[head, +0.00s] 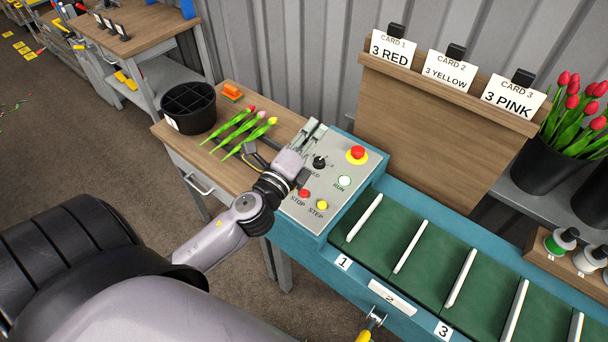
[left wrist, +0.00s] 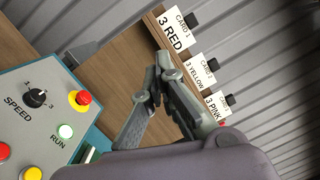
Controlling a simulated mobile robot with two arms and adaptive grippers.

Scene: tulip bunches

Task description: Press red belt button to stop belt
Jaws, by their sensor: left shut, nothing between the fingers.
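The control panel (head: 325,192) stands at the left end of the belt. Its red STOP button (head: 304,194) is at the lower left, beside the yellow STEP button (head: 322,205). A larger red mushroom button (head: 357,153) on a yellow ring is at the upper right; it also shows in the left wrist view (left wrist: 80,98). The white-green RUN button (left wrist: 65,131) looks lit. My left gripper (head: 316,128) is shut and empty above the panel's upper left, near the black SPEED knob (head: 319,162). Contact with the panel cannot be told. The green belt (head: 432,262) has white dividers.
Three tulips (head: 240,130) lie on the wooden table left of the panel, near a black divided bucket (head: 188,106). A wooden card board (head: 440,130) stands behind the belt. Red tulips in a black pot (head: 543,165) are at the right. The visible belt compartments are empty.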

